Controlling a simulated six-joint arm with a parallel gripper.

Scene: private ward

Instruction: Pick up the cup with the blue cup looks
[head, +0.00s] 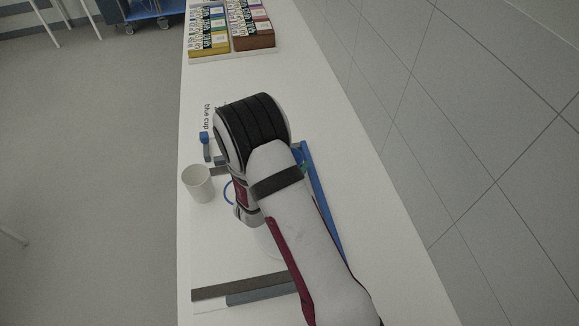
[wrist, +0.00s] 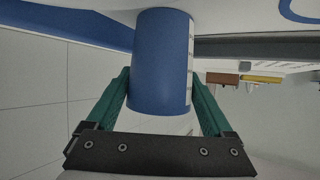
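A blue cup (wrist: 160,62) with a white strip down one side stands between the green fingers of my gripper (wrist: 162,85) in the wrist view, which shows the scene upside down. One finger lies along each side of it, very close. Whether they press on it is not clear. The cup's end meets the white surface. In the head view my arm hides the fingers and most or all of this cup. A plain white cup (head: 197,184) stands left of my arm. Printed words reading "blue cup" (head: 208,117) lie on the table above it.
The long white table (head: 225,80) has a floor drop on its left and a tiled wall on its right. Colourful boxes (head: 208,30) stand at the far end. A small blue item (head: 205,145), a blue bar (head: 325,205) and a dark bar (head: 240,287) lie around my arm.

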